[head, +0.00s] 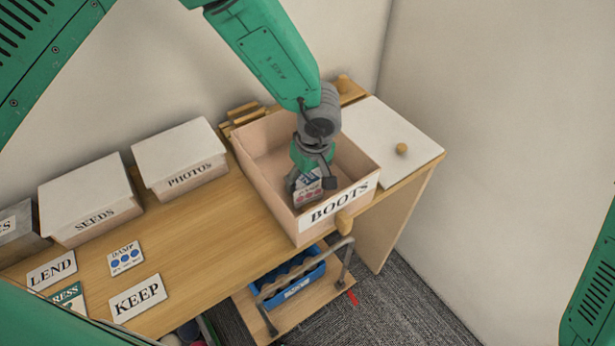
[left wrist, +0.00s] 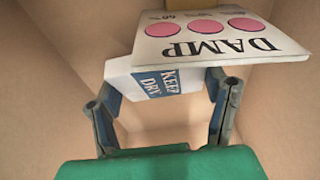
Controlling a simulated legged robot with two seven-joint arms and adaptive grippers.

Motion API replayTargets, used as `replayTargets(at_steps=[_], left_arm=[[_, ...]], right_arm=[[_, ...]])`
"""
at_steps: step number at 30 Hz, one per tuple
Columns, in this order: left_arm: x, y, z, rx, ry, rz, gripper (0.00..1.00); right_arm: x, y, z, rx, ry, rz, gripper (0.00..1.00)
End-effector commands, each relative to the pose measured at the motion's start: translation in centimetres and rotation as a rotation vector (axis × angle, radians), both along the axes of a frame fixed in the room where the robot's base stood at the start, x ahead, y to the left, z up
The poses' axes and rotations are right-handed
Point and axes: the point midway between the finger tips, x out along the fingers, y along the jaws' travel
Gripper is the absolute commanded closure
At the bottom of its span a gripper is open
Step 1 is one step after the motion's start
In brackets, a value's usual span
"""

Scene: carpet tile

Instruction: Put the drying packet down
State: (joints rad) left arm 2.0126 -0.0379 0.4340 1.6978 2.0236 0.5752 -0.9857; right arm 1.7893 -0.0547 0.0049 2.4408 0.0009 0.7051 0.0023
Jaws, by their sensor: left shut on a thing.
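My left gripper (head: 311,184) reaches down into the open pink box labelled BOOTS (head: 263,135). It is shut on the drying packet, a white packet with a blue KEEP DRY label (left wrist: 158,82). In the left wrist view, one finger is on each side of the packet. The card also shows below the gripper in the head view (head: 307,195). I cannot tell whether the packet touches the box floor. My right gripper is not in view.
A white lid with a wooden knob (head: 385,128) lies right of the box. Cards LEND (head: 52,270), KEEP (head: 137,298) and a blue-dotted DAMP card (head: 125,258) lie on the bench. A blue bin (head: 305,283) sits below.

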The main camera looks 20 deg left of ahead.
Motion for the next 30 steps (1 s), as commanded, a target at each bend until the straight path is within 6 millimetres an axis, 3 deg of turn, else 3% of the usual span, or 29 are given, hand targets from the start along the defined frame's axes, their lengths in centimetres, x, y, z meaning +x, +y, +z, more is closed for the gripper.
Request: replayTargets(at_steps=[16, 21, 30], left_arm=[[0.0, 0.1, 9.0, -0.004, -0.002, 0.0, 0.65], [0.0, 0.0, 9.9, -0.002, -0.001, 0.0, 0.65], [-0.1, 0.0, 9.6, 0.0, 0.0, -0.001, 0.65]], right_arm=[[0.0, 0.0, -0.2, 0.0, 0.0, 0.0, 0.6], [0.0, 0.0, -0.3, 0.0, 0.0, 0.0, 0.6], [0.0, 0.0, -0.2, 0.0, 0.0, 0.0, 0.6]])
